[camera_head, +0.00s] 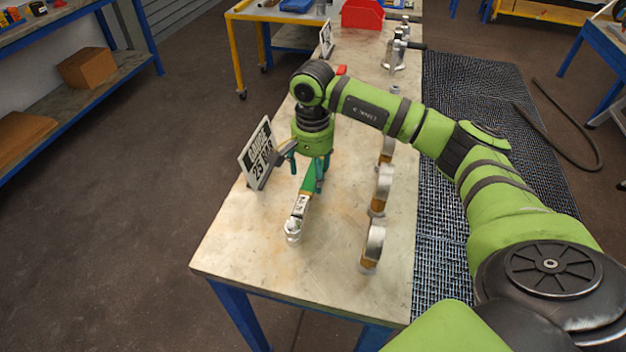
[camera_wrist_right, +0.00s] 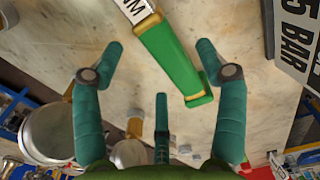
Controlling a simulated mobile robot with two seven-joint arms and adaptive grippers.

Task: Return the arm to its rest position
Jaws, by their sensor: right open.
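My right arm reaches in from the right over the workbench (camera_head: 330,255). Its right gripper (camera_head: 311,182) points down at the bench, with its teal fingers spread. In the wrist view the right gripper (camera_wrist_right: 162,50) is open, with nothing clamped. A torque wrench with a green handle (camera_wrist_right: 166,56) lies under and between the fingers, its handle end near the right-hand finger; whether they touch I cannot tell. In the head view the wrench's silver head (camera_head: 294,229) points toward the near edge of the bench. My left gripper is not in view.
A sign reading 25 BAR (camera_head: 258,155) stands close to the left of the gripper. Several metal flange pieces (camera_head: 374,245) stand along the bench's right side. A red bin (camera_head: 362,14) and metal fittings (camera_head: 396,52) are at the far end. The bench's near left part is clear.

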